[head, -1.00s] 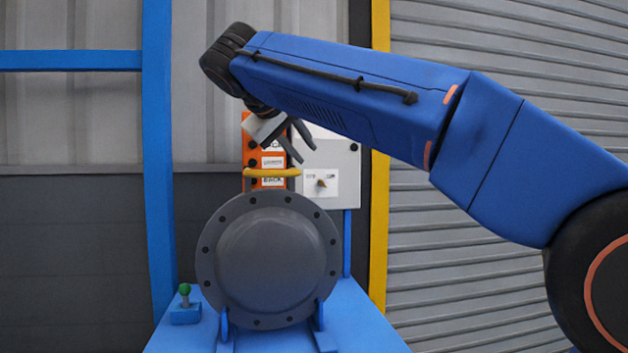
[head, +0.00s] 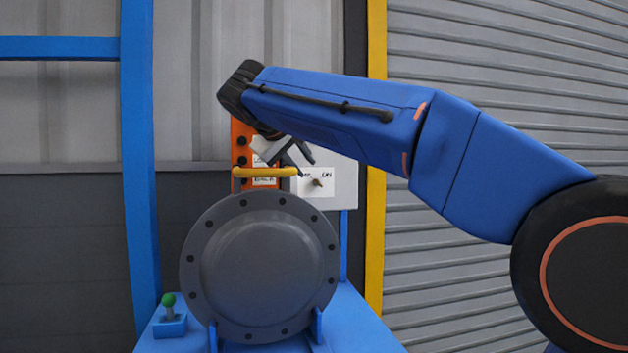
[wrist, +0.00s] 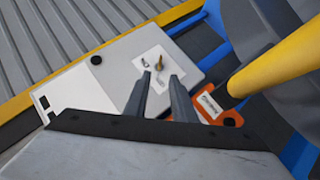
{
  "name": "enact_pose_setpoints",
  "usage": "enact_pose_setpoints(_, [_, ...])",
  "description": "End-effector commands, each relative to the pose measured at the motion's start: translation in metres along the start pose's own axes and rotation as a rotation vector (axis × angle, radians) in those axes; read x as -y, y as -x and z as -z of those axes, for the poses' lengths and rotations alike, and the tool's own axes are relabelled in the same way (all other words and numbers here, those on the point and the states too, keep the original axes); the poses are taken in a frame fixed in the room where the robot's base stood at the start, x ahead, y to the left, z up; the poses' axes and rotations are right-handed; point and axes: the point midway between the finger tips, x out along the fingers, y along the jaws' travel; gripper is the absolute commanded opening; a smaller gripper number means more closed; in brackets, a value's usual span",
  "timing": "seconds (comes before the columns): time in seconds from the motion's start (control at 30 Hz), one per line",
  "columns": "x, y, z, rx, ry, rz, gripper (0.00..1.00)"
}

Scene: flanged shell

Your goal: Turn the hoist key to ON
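The hoist key (head: 317,183) is a small brass knob on a white label plate (head: 309,189), fixed to the light grey box (head: 347,185) behind the flanged shell. ON can be read at the plate's upper right; the gripper partly hides the other marking. The wrist view shows the key (wrist: 158,63) just beyond the fingertips, between their lines. Which mark it points to is too small to tell. My gripper (head: 307,168) is open and empty, just up and left of the key in the head view. Its two fingers (wrist: 160,77) are apart and appear not to touch the key.
The grey flanged shell (head: 262,265) stands in front on a blue base. A green-topped lever (head: 169,310) stands at lower left. A yellow post (head: 375,200) rises to the right.

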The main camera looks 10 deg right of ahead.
Motion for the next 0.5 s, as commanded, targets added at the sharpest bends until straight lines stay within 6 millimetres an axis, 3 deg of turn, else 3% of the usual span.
enact_pose_setpoints(0.3, [0.0, -0.057, -0.001, 0.003, 0.0, -0.001, 0.23])
enact_pose_setpoints(0.5, [0.0, -0.081, 0.0, 0.001, 0.0, -0.001, 0.23])
